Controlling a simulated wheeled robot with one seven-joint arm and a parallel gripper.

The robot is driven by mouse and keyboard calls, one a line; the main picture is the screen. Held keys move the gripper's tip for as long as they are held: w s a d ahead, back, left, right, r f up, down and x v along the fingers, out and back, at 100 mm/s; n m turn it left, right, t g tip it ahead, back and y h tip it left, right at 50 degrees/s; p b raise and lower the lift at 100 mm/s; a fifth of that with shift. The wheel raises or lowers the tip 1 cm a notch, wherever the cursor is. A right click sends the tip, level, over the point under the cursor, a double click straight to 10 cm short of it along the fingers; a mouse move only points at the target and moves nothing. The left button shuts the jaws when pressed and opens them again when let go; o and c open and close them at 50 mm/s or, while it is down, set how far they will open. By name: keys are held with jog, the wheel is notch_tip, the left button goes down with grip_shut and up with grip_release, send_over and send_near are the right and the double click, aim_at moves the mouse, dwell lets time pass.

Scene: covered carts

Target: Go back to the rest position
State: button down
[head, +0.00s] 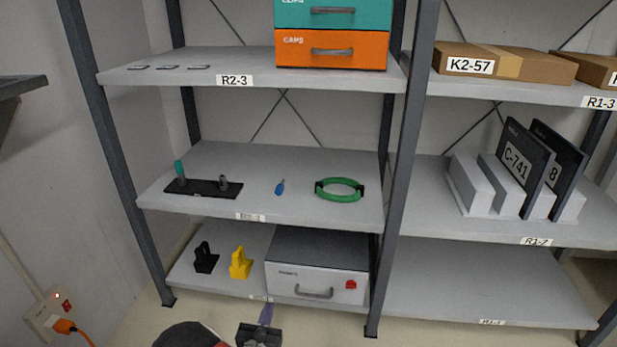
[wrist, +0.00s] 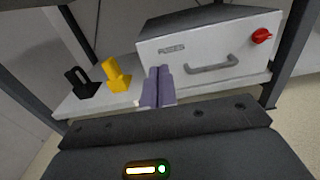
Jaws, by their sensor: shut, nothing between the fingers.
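My gripper (head: 266,314) shows at the bottom of the head view, low in front of the bottom shelf of the left rack. In the wrist view its two purple-grey fingers (wrist: 158,88) are together with nothing between them. They appear in front of the grey box (wrist: 205,58) with a handle and a red knob, left of the handle. I cannot tell how far the fingertips are from the box.
A black holder (head: 206,258) and a yellow holder (head: 240,263) stand left of the grey box (head: 315,284) on the bottom shelf. Rack posts (head: 396,190) rise beside it. The middle shelf (head: 290,165) above holds a black rack, a blue item and a green ring.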

jog(key=w+d+r+m+g+h+p, duration=0.15)
jog(key=d+r+m+g+h, duration=0.35)
jog(key=d+r+m+h, duration=0.6)
jog(key=s+d+r+m+g+y, duration=0.1)
jog(key=s+d+r+m+g, duration=0.15)
jog(key=d+r, duration=0.2)
jog(key=s+d+r+m+g+p, duration=0.1)
jog(key=s+d+r+m+g, duration=0.1)
jog(key=d+r+m+g, duration=0.3)
jog(key=s+d+r+m+g+y, duration=0.1)
jog(key=s+d+r+m, duration=0.1)
jog(key=d, duration=0.4)
jog(key=s+d+r+m+t+y+p, duration=0.1)
jog(key=s+d+r+m+y+p, duration=0.2)
jog(key=s+r+m+y, duration=0.7)
jog(key=s+r+m, duration=0.4)
jog(key=s+r, duration=0.1)
jog(key=s, duration=0.4)
jog(key=shift+s+d+r+y, duration=0.25)
jog(key=shift+s+r+y, duration=0.1)
jog(key=shift+y, duration=0.05)
